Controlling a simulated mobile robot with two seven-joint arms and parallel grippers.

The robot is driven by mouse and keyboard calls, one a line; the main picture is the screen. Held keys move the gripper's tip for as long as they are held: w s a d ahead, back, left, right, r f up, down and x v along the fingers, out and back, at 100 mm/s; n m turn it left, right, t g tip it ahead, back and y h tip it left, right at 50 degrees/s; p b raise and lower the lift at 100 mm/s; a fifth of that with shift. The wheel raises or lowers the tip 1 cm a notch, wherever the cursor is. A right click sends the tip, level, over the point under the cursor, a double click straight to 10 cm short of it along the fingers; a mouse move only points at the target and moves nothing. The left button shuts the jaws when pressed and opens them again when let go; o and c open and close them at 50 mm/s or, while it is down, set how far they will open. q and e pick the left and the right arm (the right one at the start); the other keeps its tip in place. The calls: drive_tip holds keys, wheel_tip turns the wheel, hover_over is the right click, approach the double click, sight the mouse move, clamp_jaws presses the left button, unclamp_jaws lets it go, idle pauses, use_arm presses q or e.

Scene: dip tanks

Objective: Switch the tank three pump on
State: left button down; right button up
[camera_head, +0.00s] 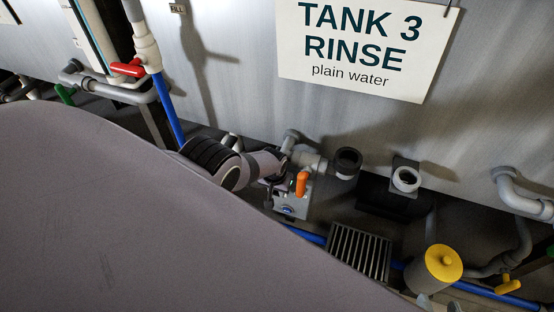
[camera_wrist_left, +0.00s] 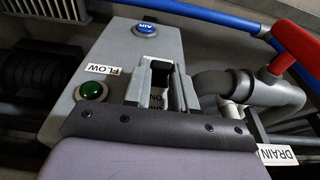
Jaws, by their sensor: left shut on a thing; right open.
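The tank three pump's grey control box (camera_head: 300,204) stands below the TANK 3 RINSE sign (camera_head: 367,45) in the head view. The box (camera_wrist_left: 108,48) fills the middle of the left wrist view, with a blue AIR button (camera_wrist_left: 145,28) and a green FLOW lamp (camera_wrist_left: 91,92). My left gripper (camera_head: 280,180) is at the box in the head view. In the left wrist view its fingers (camera_wrist_left: 161,78) are shut on a part of the box, seemingly the pump switch, which they mostly hide. An ON label shows between them.
A red-handled valve (camera_wrist_left: 297,45) on a grey pipe stands close to the box, by a DRAIN label (camera_wrist_left: 277,154). An orange handle (camera_head: 302,183) shows at the box in the head view. A black grate (camera_head: 358,252) and a yellow-topped cylinder (camera_head: 440,265) lie to the right.

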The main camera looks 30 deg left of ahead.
use_arm(q)
drive_tip(key=shift+w+a+r, duration=0.15)
drive_tip(key=shift+w+a, duration=0.05)
